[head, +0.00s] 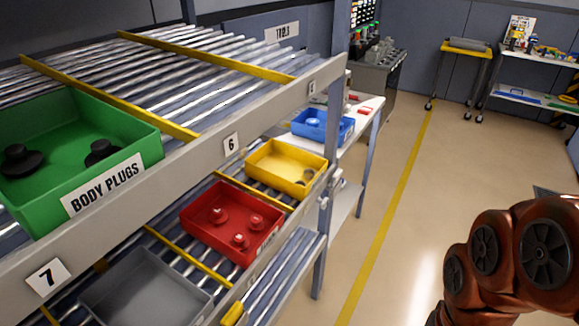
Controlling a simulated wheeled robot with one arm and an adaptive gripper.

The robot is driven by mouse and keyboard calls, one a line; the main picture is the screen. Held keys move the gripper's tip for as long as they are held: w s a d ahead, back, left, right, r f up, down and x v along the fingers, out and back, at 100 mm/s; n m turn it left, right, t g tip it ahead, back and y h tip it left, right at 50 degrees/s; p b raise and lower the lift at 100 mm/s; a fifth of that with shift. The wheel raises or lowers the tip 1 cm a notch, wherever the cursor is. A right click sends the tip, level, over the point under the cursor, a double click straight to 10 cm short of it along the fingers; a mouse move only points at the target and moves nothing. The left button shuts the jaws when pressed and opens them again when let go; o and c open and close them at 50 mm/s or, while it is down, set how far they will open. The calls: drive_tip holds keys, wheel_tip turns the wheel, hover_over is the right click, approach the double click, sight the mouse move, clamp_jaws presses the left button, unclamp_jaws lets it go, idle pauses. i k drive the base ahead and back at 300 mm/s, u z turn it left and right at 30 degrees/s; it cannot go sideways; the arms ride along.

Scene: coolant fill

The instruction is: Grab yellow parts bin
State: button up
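The yellow parts bin (284,167) sits on the lower roller shelf of the flow rack, near its right end, in the head view. It stands upright, with a small dark ring-like part visible inside at its right. The red bin (232,221) is next to it at the lower left. My reddish-brown arm shows at the right edge of the view, well apart from the yellow bin. My gripper is outside the picture.
A green bin labelled BODY PLUGS (82,153) sits on the upper shelf, and a grey bin (146,290) below. A blue bin (322,125) stands on a white table behind the rack. Rack rails and a post (322,240) border the yellow bin.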

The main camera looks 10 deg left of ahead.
sight(276, 164)
drive_tip(key=u, duration=0.35)
drive_tip(key=i, duration=0.25)
drive_tip(key=u, duration=0.6)
